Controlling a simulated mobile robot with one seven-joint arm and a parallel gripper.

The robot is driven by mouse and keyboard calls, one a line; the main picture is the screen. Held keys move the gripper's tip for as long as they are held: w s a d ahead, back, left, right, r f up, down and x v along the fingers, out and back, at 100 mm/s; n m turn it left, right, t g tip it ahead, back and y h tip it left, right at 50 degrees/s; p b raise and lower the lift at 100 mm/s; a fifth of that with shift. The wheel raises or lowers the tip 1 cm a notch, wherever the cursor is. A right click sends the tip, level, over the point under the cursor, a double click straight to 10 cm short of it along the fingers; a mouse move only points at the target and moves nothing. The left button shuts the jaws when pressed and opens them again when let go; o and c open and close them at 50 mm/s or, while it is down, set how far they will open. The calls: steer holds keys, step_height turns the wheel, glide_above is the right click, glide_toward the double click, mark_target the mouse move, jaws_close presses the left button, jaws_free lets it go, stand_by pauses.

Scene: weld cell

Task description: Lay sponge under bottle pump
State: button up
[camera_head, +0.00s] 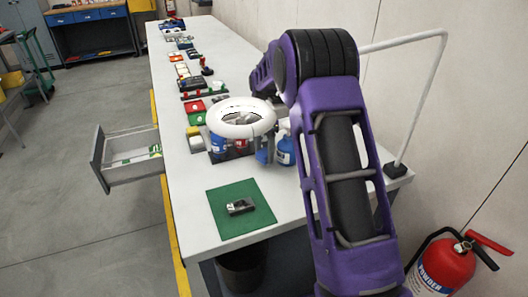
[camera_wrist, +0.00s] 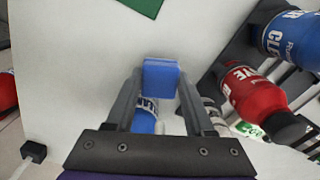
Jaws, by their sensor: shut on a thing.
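My gripper (camera_wrist: 160,85) is shut on a blue sponge (camera_wrist: 160,77), which sits between the fingertips in the wrist view. A blue bottle with a white label (camera_wrist: 145,118) shows between my fingers, behind the sponge; the head view shows this bottle (camera_head: 285,152) standing on the bench just right of the sponge. Its pump is hard to make out. Whether sponge and bottle touch, I cannot tell.
A rack of bottles, with a red bottle (camera_wrist: 250,92) and a blue cleaner bottle (camera_wrist: 292,42), stands close on the right in the wrist view. A green mat (camera_head: 228,222) with a metal part (camera_head: 240,206) lies at the near end. The white bench (camera_head: 193,172) is bare around it.

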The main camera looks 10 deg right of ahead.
steer(key=shift+f, duration=0.55)
steer(key=o, duration=1.3)
step_height(320, 180, up, 13)
steer(key=shift+r+p, duration=0.15)
steer(key=shift+p, duration=0.45)
